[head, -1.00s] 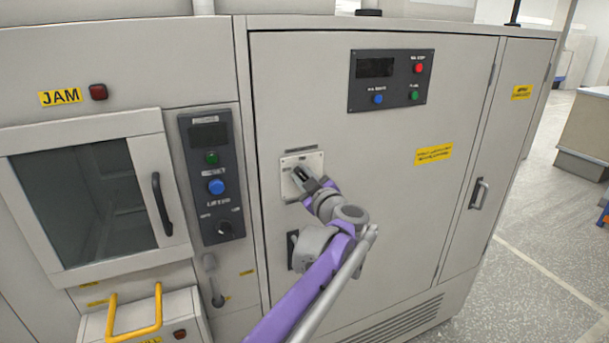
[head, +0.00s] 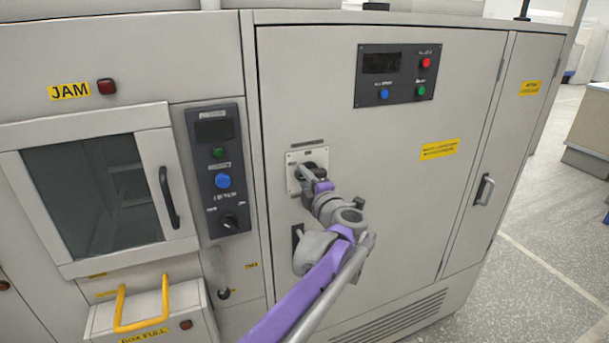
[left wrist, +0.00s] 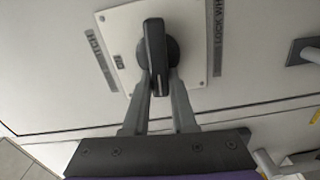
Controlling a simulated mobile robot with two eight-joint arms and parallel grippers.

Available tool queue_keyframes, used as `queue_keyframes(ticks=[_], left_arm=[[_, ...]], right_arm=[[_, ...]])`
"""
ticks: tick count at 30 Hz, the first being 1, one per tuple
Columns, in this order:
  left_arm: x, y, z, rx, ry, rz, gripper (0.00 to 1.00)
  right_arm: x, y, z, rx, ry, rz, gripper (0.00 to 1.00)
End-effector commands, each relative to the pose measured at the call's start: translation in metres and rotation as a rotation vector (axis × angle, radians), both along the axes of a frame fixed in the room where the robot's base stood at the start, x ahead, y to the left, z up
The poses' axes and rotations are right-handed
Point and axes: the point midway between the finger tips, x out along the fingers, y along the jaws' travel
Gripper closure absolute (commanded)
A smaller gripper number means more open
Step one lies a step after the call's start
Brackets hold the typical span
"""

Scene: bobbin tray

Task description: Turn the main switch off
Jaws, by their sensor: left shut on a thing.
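The main switch is a black rotary handle (left wrist: 155,57) on a pale square plate (left wrist: 198,22), fixed to the grey cabinet door. In the head view its plate (head: 293,157) sits left of the door's middle, with the handle partly hidden by my gripper. My left gripper (left wrist: 159,84) is shut on the handle, one finger on each side of it. It also shows at the plate in the head view (head: 308,176). In the left wrist view the handle runs nearly up and down the picture. My right gripper is in neither view.
A control panel (head: 397,75) with red, blue and green buttons is at the door's upper part. Left is a narrow panel (head: 218,165) with a knob, then a windowed door (head: 90,190) and a yellow handle (head: 140,325). A door handle (head: 484,189) stands out at right.

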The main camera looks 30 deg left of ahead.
Motion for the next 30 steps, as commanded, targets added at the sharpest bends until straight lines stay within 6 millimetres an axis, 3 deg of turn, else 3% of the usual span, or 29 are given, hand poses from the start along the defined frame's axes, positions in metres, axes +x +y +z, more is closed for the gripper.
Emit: queue_keyframes(ticks=[24, 25, 30], left_arm=[[0.0001, -0.0001, -0.003, -0.079, -0.089, 0.0, 1.0], [0.0001, -0.0001, -0.003, -0.079, -0.089, 0.0, 0.72], [0.0001, -0.0001, -0.003, -0.079, -0.088, 0.0, 0.45]], right_arm=[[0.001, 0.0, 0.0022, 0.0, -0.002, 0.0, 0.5], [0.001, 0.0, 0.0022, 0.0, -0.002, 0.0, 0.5], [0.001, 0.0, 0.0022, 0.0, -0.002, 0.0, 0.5]])
